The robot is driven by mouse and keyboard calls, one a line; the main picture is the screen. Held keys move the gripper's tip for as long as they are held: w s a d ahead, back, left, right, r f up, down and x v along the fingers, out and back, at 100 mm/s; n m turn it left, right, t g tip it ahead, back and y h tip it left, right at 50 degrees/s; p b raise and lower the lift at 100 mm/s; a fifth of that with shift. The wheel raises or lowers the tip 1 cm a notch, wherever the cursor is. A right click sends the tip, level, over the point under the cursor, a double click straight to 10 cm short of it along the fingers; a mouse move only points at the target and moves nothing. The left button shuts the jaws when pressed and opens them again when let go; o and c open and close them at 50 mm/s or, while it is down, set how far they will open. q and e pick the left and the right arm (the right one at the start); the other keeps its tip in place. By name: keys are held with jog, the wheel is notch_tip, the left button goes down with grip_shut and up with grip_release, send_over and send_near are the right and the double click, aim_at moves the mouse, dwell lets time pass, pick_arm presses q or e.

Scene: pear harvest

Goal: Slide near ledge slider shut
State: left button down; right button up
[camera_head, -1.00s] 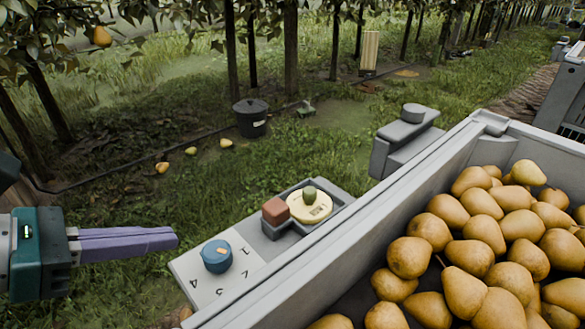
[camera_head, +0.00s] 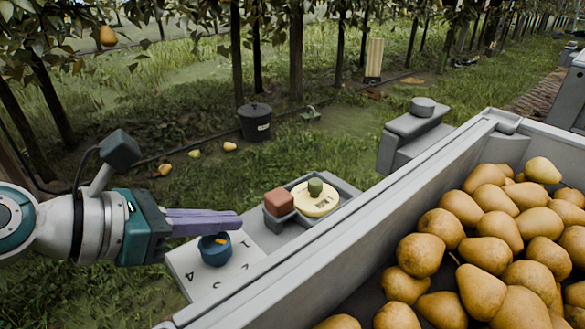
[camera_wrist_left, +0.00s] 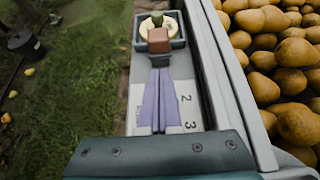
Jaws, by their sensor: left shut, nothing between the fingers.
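I cannot tell for certain which part is the near ledge slider. On the near ledge, a reddish-brown block (camera_head: 279,202) sits at the near-left end of a shallow grey tray (camera_head: 350,190). It also shows in the left wrist view (camera_wrist_left: 158,40). My left gripper (camera_head: 239,220) is shut and empty, its long purple fingers pointing at the block. In the left wrist view the fingertips (camera_wrist_left: 159,71) appear just short of the block; whether they touch cannot be told. My right gripper is out of view.
A pale yellow disc (camera_head: 314,206) with a green piece (camera_head: 315,187) lies in the tray. The knob stands on a white marked panel (camera_head: 190,270). The pear bin's grey wall (camera_head: 330,235) runs close along the right. A second grey ledge unit (camera_head: 400,145) stands farther back. Grass lies left.

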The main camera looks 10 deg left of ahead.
aim_at(269, 200)
pick_arm(q)
jog(key=w+d, duration=0.1)
jog(key=w+d+b, duration=0.1)
jog(key=w, duration=0.1)
jog(key=shift+w+d+f, duration=0.15)
jog(key=shift+w+d, duration=0.1)
jog(key=shift+d, duration=0.15)
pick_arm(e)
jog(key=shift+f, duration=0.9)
pick_arm(q)
jog(key=shift+w+d, duration=0.15)
jog(key=shift+w, duration=0.2)
jog(key=shift+w+d+p, duration=0.4)
jog(key=shift+w+d, duration=0.3)
jog(key=shift+w, duration=0.05)
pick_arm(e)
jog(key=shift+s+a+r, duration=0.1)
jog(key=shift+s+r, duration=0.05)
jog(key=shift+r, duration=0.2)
